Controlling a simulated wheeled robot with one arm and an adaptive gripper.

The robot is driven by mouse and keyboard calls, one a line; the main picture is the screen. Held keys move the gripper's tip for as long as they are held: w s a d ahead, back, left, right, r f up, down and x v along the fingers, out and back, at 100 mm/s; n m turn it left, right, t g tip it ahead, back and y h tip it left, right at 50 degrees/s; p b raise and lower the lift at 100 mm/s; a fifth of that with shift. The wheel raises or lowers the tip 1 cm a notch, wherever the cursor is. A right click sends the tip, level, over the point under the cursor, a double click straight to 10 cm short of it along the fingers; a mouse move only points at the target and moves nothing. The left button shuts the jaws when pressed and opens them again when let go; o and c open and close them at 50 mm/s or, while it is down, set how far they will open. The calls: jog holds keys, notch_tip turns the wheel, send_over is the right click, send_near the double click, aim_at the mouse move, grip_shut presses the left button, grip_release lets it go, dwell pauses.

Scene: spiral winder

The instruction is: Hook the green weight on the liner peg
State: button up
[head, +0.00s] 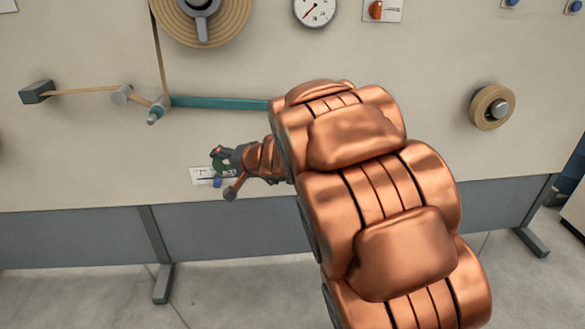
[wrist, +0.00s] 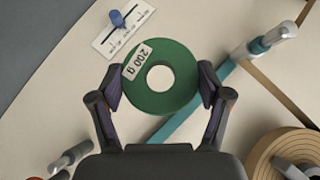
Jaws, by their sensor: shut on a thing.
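The green weight (wrist: 137,98) is a thick ring with a round central hole and a white "200 g" label. It fills the middle of the wrist view, and my gripper (wrist: 160,76) is shut on its outer rim, with one finger on each side. In the head view a little of the green weight (head: 222,165) shows at my gripper (head: 217,158), in front of the panel below the teal bar. No peg is marked as the liner peg. A grey peg (wrist: 75,153) shows at the lower left of the wrist view, and nothing hangs on it.
The teal bar (head: 220,103) ends at a pale peg (head: 155,114) with a tan strip. A scale plate (head: 200,176) with a blue knob (head: 217,182) lies close to my gripper. A large tan roll (head: 180,12) is above. A small roll (head: 484,108) sits right.

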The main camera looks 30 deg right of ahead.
jog(key=s+d+f+b, duration=0.2)
jog(key=d+f, duration=0.1)
jog(key=d, duration=0.9)
jog(key=s+d+f+b, duration=0.2)
jog(key=d+f, duration=0.1)
jog(key=d, duration=0.9)
jog(key=shift+h, duration=0.3)
jog(key=w+p, duration=0.2)
jog(key=w+d+p, duration=0.1)
jog(key=w+p, duration=0.1)
jog(key=p, duration=0.1)
jog(key=w+d+p, duration=0.1)
jog(key=w+p, duration=0.1)
jog(key=shift+w+d+r, duration=0.15)
jog(key=shift+d+r, duration=0.05)
jog(key=shift+r, duration=0.15)
jog(key=shift+w+f+b, duration=0.25)
jog(key=shift+f+b, duration=0.05)
jog(key=shift+b, duration=0.05)
jog(key=shift+d, duration=0.1)
jog(key=o, duration=1.8)
